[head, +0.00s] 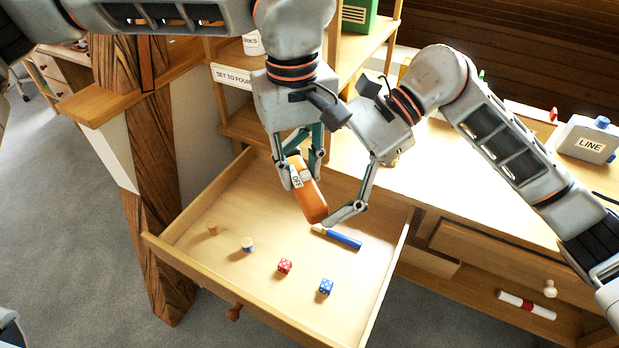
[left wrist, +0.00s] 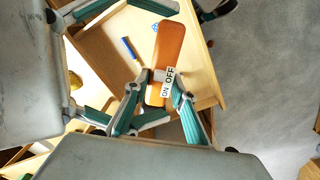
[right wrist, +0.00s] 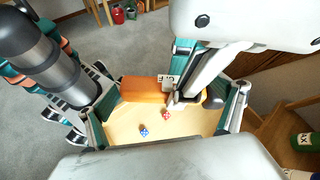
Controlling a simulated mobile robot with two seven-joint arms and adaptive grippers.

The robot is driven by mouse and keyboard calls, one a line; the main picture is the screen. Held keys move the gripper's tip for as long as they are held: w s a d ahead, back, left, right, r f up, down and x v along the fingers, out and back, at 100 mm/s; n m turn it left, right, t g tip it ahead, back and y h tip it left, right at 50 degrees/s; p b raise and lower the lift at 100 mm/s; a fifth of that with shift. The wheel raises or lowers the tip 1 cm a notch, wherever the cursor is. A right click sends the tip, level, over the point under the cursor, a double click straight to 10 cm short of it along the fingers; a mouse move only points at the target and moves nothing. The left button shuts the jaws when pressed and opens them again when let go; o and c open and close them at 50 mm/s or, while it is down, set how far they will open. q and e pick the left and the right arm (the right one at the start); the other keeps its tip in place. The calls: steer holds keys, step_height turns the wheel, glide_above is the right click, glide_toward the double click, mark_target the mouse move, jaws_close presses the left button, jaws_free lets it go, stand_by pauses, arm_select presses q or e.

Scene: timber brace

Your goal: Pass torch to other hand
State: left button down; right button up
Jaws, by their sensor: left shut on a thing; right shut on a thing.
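The orange torch (head: 312,203) with a white ON/OFF label is held tilted above the open drawer. My left gripper (head: 300,168) is shut on it near its upper end, by the label. In the left wrist view the torch (left wrist: 170,45) runs up from between the teal fingers. My right gripper (head: 326,196) is also shut on the torch, with one finger against its lower end. In the right wrist view the torch (right wrist: 148,90) lies across between the right fingers. The right gripper's other contact is partly hidden in the head view.
The open drawer (head: 190,262) holds a red die (head: 285,266), a blue die (head: 326,287), a blue stick (head: 343,239) and small cork-like pieces. A timber post (head: 150,190) stands at left. A LINE box (head: 588,140) is on the desk at right.

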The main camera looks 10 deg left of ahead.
arm_select(q)
steer(key=shift+w+d+r, duration=0.1)
steer(key=shift+r, duration=0.1)
arm_select(e)
steer(key=shift+f, duration=0.2)
steer(key=c, duration=0.7)
steer(key=shift+c, duration=1.3)
steer(key=shift+c, duration=1.3)
arm_select(q)
steer(key=c, duration=1.6)
jaws_free()
arm_select(e)
steer(key=shift+c, duration=0.8)
steer(key=shift+r, duration=0.1)
steer(key=shift+c, duration=0.2)
steer(key=shift+o, duration=0.2)
